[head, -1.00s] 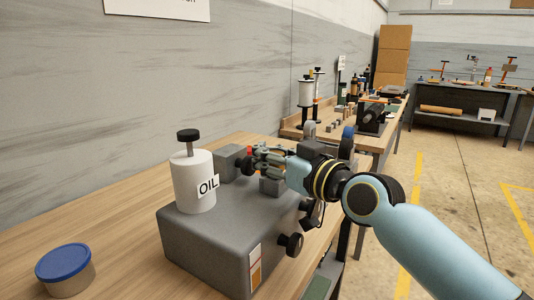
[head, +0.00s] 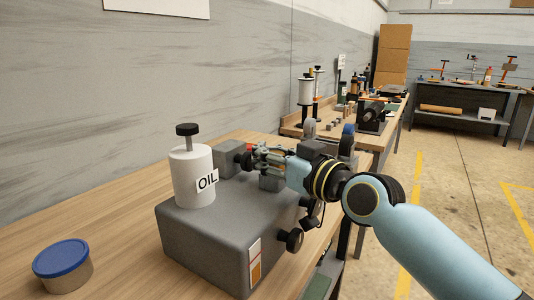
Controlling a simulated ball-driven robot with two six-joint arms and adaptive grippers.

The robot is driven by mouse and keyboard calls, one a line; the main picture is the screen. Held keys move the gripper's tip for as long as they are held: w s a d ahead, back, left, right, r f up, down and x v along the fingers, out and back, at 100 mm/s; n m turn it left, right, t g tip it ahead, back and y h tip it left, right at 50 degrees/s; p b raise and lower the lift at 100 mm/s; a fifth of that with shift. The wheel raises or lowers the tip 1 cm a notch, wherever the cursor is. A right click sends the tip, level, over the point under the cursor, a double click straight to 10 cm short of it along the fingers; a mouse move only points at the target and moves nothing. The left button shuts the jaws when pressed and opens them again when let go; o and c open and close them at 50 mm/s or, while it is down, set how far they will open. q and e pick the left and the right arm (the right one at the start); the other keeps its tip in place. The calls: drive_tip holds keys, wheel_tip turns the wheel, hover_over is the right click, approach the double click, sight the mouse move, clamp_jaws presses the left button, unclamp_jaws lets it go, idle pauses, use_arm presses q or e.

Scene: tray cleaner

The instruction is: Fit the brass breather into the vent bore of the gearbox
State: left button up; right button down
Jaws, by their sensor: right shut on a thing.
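The grey gearbox housing (head: 205,240) stands on the wooden bench with a white cylinder marked OIL (head: 190,175) on top, under a black knob. My right gripper (head: 256,157) reaches in from the right, above the housing's far end, beside a grey block (head: 229,160). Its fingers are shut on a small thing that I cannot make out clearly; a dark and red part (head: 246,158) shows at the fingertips. I cannot pick out the brass breather or the vent bore in this view. My left gripper is not in view.
A tub with a blue lid (head: 62,265) stands at the front left of the bench. Black knobs (head: 290,240) stick out of the housing's right side. More benches with tools (head: 375,120) stand behind.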

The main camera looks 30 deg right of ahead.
drive_tip(key=c, duration=1.1)
unclamp_jaws()
drive_tip(key=shift+o, duration=0.2)
